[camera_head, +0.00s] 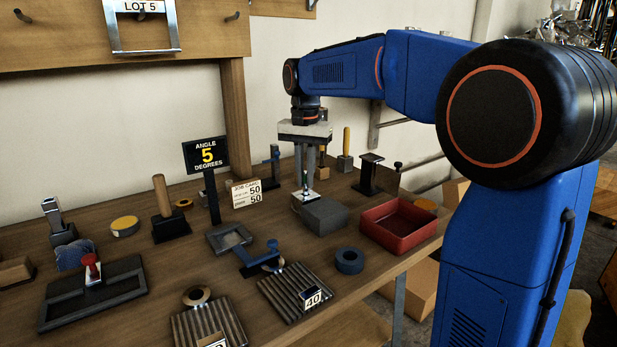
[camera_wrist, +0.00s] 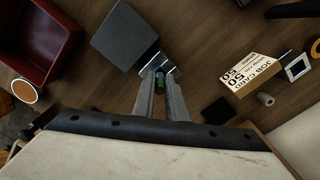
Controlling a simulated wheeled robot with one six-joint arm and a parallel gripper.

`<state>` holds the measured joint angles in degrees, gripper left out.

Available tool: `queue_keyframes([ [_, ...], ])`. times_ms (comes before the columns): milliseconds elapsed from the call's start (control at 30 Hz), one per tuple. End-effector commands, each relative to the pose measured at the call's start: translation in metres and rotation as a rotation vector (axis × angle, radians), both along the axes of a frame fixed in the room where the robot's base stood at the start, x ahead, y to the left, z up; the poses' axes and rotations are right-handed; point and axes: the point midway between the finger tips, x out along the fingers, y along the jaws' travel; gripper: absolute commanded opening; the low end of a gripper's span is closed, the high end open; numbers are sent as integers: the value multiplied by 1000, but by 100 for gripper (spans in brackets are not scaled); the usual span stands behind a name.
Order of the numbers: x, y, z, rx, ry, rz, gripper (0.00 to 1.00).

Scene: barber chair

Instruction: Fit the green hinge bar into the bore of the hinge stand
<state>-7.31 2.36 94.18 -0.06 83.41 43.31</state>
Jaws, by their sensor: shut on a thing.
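My gripper (camera_head: 305,186) points straight down over the back of the bench, just behind a grey block. Its fingers are shut on the green hinge bar (camera_head: 305,178), of which only a small dark green part shows between them. In the wrist view the bar (camera_wrist: 160,79) sits between the fingertips (camera_wrist: 160,75). A small shiny metal piece (camera_head: 309,197) lies right below the fingertips, beside the grey block; it may be the hinge stand, but I cannot tell. No bore is visible, and I cannot tell whether the bar touches the metal.
The grey block (camera_head: 326,217) stands close in front of the fingers. A red tray (camera_head: 399,238) is to its right, a blue ring (camera_head: 349,260) in front. A job card (camera_head: 246,193) and angle sign (camera_head: 206,156) stand left. Dark posts (camera_head: 369,172) stand behind.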

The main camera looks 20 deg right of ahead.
Motion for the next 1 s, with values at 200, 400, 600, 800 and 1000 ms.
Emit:
queue_keyframes([
  [200, 0, 0, 0, 0, 0, 0, 0],
  [400, 0, 0, -2, 0, 0, 0, 31],
  [600, 0, 0, -2, 0, 0, 0, 31],
  [800, 1, 0, 7, 0, -3, 0, 31],
  [1000, 1, 0, 39, 1, -4, 0, 31],
])
